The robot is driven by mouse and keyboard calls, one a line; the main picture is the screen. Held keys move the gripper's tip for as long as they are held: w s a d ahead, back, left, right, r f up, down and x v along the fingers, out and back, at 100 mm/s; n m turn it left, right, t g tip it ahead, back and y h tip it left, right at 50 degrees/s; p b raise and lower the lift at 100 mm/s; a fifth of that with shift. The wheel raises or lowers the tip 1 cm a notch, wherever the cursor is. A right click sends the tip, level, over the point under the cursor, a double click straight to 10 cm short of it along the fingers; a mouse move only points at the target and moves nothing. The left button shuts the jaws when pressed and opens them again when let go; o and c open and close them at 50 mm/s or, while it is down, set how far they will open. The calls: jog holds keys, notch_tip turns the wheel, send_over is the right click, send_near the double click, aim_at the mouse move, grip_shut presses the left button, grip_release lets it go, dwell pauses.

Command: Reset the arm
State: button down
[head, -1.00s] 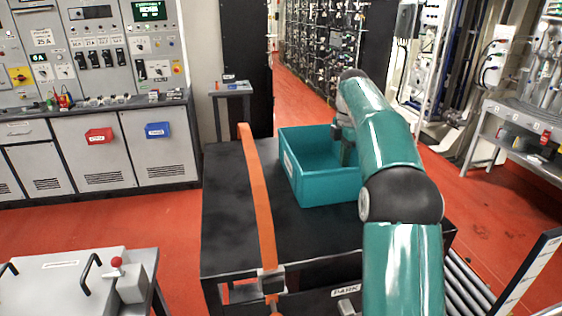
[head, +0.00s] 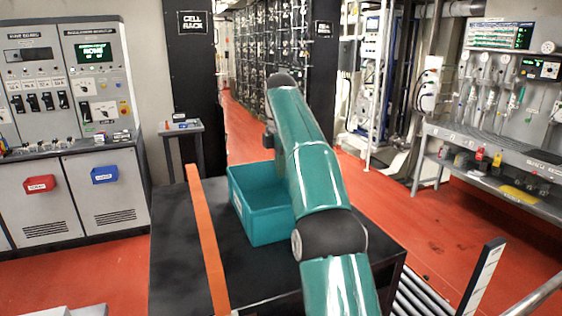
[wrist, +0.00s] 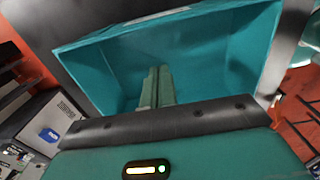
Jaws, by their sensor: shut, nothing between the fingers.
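My teal arm rises in the middle of the head view and bends at a dark joint, with its far end above the teal bin (head: 262,215). My gripper (wrist: 157,80) shows in the wrist view with its two greenish fingers together and nothing between them. It points toward the inside of the bin, which also shows in the wrist view (wrist: 225,50). The bin looks empty where I can see into it. In the head view the fingers are hidden or too small to tell.
The bin stands on a black table (head: 175,250) with an orange strap (head: 207,240) across it. Grey control cabinets (head: 100,195) stand at the left, a grey bench (head: 500,150) at the right. A roller conveyor (head: 420,300) lies right of the table. Red floor is open between them.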

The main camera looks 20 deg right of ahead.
jog(key=shift+r, duration=0.9)
